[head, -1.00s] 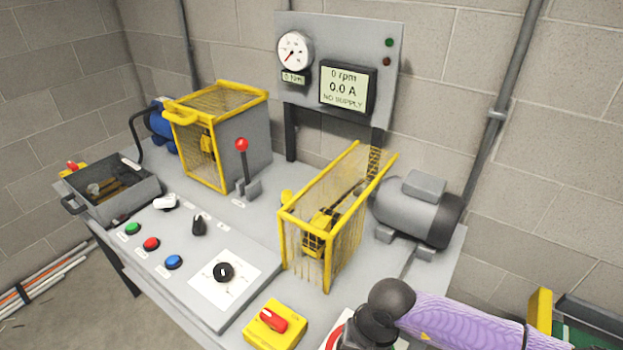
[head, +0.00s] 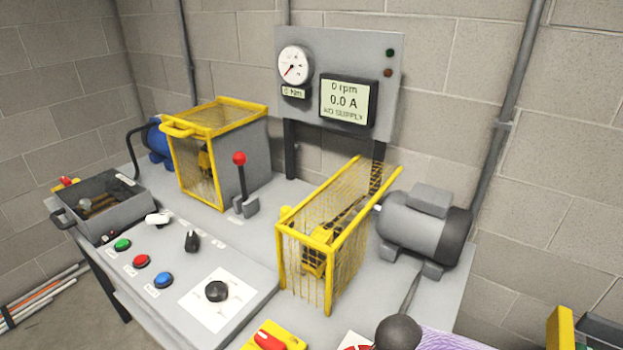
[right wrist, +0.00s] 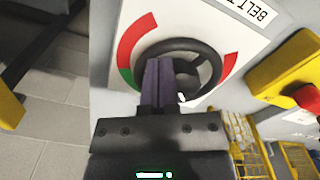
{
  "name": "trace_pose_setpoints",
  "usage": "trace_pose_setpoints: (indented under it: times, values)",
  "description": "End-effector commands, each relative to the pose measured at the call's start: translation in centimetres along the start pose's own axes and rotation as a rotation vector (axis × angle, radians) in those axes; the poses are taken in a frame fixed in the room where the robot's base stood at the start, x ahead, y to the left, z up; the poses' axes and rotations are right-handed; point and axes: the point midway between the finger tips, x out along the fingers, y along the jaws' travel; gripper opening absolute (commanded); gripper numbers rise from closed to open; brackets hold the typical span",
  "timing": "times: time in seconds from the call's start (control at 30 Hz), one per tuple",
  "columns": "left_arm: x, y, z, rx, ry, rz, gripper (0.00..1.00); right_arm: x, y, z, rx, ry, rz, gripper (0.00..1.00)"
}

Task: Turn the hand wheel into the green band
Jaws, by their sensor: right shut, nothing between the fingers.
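The hand wheel (right wrist: 207,50) is black and sits on a white plate in the right wrist view. A curved scale behind it is red, with a green band (right wrist: 126,77) at the wheel's left. My right gripper (right wrist: 160,68) is shut, its two fingers together in front of the wheel's left part. I cannot tell whether the fingertips touch the rim or a spoke. They hide part of the wheel. In the head view only a sliver of the red-and-white plate (head: 356,343) shows at the bottom edge, beside my right arm. My left gripper is not in view.
A yellow box with a red rotary switch (head: 272,339) stands left of the plate. A yellow mesh guard (head: 325,240) and a grey motor (head: 425,228) stand behind. The display (head: 347,101) reads 0 rpm, 0.0 A, NO SUPPLY. A control panel with buttons (head: 163,280) lies left.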

Motion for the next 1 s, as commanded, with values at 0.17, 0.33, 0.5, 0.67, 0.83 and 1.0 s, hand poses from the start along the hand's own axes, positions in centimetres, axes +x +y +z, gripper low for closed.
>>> trace_pose_setpoints:
  times: [0.17,0.33,0.5,0.67,0.83,1.0]
  values:
    - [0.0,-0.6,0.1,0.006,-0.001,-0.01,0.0,-0.1,0.0,0.0,0.0,0.0,-0.001,0.0]
    - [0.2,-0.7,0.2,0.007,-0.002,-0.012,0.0,0.0,-0.1,-0.2,0.0,0.0,-0.001,0.0]
    - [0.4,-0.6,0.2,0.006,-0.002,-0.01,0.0,0.0,-0.2,-0.4,0.0,0.0,-0.001,0.0]
    - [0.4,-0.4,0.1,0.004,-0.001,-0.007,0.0,-0.1,-0.3,-0.5,0.001,0.001,-0.002,0.0]
    - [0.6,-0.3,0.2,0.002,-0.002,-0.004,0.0,0.0,-0.5,-0.5,0.001,0.002,-0.002,0.0]
    - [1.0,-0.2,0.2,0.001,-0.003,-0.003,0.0,0.0,-1.0,-0.3,-0.001,0.002,-0.003,0.0]
